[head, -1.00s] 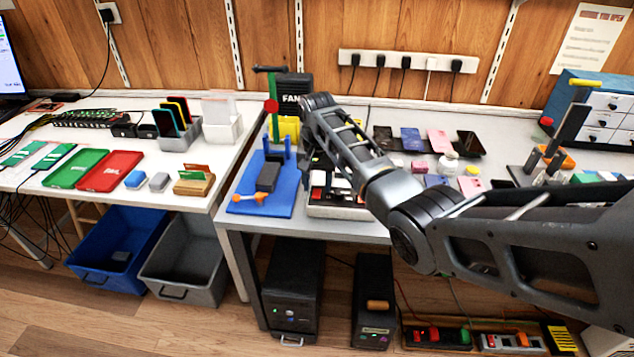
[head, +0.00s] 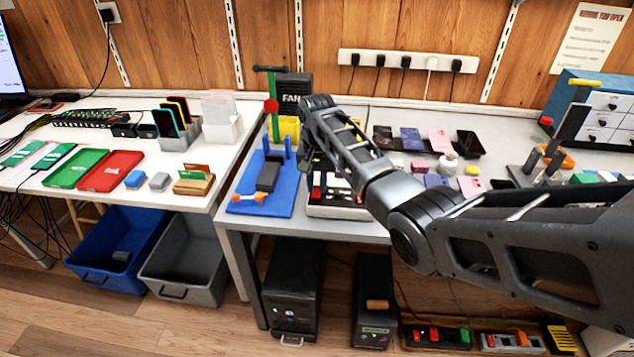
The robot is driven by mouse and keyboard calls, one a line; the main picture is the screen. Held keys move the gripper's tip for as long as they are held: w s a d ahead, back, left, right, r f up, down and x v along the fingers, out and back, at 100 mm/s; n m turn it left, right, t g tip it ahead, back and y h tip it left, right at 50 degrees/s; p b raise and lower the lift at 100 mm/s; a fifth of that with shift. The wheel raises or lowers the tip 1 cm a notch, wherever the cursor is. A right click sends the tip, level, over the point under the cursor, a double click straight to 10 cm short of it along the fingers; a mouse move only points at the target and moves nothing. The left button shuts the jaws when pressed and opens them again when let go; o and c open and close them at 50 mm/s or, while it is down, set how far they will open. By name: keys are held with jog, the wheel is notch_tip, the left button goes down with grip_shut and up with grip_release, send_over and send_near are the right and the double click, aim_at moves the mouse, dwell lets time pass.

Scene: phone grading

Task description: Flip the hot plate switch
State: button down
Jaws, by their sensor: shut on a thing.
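My gripper (head: 311,162) points down behind my forearm, over the back left of a shallow white box on the grey table. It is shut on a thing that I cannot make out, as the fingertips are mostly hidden. The white box (head: 335,212) has red, white and dark blocks or switches on top. My arm covers its right part. I cannot tell for sure whether this box is the hot plate, and no switch can be clearly picked out.
A black box marked FAN (head: 293,88) stands behind. Several phones (head: 411,139) lie to the right. A blue drawer cabinet (head: 585,100) stands at the far right.

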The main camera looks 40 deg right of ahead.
aim_at(316, 196)
jog(key=shift+s+a+r+h+p, duration=0.15)
jog(key=shift+r+h+p, duration=0.15)
jog(key=shift+p, duration=0.65)
jog(key=shift+a+t+h+p, duration=0.15)
jog(key=shift+t+h+p, duration=0.15)
jog(key=shift+t+p, duration=0.2)
jog(key=shift+s+f+t+h+p, duration=0.15)
jog(key=shift+t+h+p, duration=0.35)
jog(key=shift+h, duration=0.2)
jog(key=c, duration=1)
grip_release()
jog(key=shift+o, duration=0.2)
jog(key=v, duration=0.7)
jog(key=shift+s+a+r, duration=0.1)
jog(key=shift+r, duration=0.3)
